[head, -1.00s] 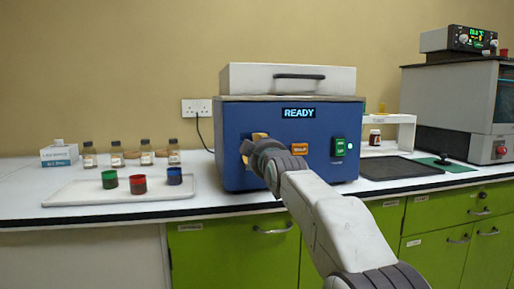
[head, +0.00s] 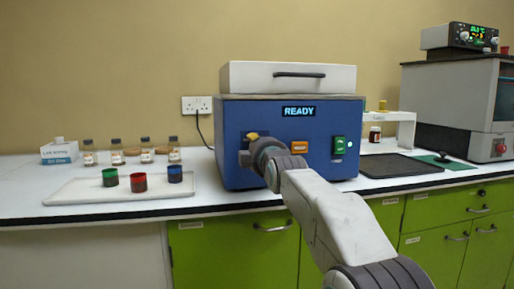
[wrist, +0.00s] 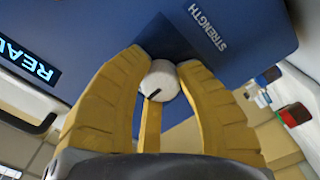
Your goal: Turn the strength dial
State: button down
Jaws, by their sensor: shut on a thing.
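The strength dial (wrist: 160,82) is a small white knob with a dark pointer mark, on the blue front of the machine (head: 230,140). The word STRENGTH is printed beside it in the wrist view. My gripper (wrist: 158,72) has yellow fingers, one on each side of the dial, shut on it. In the head view my gripper (head: 252,138) is at the left part of the machine's front, and my wrist hides the dial there. The machine's display reads READY.
An orange button (head: 300,147) and a green switch (head: 339,146) are on the machine's front, right of my gripper. A white tray (head: 75,190) with red, green and blue-topped jars stands left. Several bottles stand behind it. A dark mat (head: 398,166) lies right.

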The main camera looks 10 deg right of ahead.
jog(key=shift+f, duration=0.1)
jog(key=c, duration=0.8)
grip_release()
jog(key=shift+w, duration=0.1)
jog(key=s, duration=1.2)
